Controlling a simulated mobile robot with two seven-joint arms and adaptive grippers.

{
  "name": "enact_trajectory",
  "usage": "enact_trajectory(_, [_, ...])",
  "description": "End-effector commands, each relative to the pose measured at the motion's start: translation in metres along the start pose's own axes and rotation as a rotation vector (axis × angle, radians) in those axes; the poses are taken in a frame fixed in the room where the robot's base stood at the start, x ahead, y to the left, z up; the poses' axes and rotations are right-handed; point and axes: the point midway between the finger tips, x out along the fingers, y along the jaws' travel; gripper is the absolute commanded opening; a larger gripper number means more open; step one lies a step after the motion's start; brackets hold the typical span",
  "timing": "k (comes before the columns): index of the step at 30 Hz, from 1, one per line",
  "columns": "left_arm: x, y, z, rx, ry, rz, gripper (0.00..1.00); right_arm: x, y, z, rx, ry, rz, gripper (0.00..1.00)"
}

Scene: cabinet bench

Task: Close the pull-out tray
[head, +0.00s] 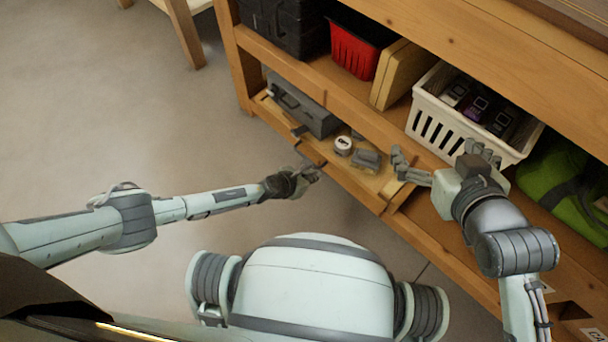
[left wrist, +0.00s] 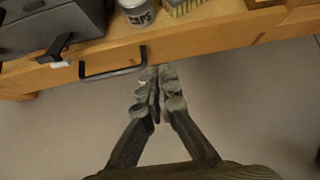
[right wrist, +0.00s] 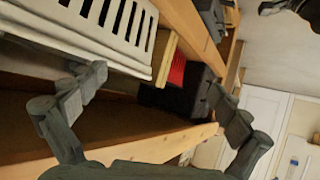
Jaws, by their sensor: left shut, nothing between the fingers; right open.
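The pull-out tray (head: 374,196) is a wooden tray low in the bench, standing out past the shelf above. It holds a grey toolbox (head: 300,108), a small round can (head: 343,145) and a grey-topped brush-like item (head: 366,159). In the left wrist view the tray front (left wrist: 215,38) carries a dark bar handle (left wrist: 113,72). My left gripper (head: 312,173) is shut and empty just outside the tray front; its fingertips (left wrist: 160,72) are right beside the handle's right end. Contact cannot be told. My right gripper (head: 438,162) is open above the tray's right end, near the white basket.
A white slotted basket (head: 437,122) with dark boxes, upright wooden boards (head: 400,75), a red basket (head: 352,52) and a black case (head: 285,25) fill the upper shelf. A green bag (head: 560,185) lies at the right. The floor (head: 130,110) at the left is clear.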

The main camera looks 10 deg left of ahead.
Motion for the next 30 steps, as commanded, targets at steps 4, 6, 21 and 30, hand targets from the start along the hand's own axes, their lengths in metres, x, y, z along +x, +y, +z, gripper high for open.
enact_trajectory(4, [-0.010,0.000,0.002,0.000,0.000,0.000,0.00,-0.008,0.017,0.031,-0.007,-0.156,0.035,1.00])
enact_trajectory(6, [-0.014,0.000,0.002,0.001,0.000,0.001,0.00,-0.013,0.024,0.046,-0.008,-0.228,0.051,1.00])
enact_trajectory(21, [-0.048,0.000,0.002,0.002,0.000,-0.001,0.00,-0.060,0.068,0.137,0.010,-0.678,0.148,1.00])
enact_trajectory(30, [-0.057,-0.001,0.000,0.000,0.000,0.000,0.00,-0.065,0.074,0.158,0.019,-0.760,0.160,1.00])
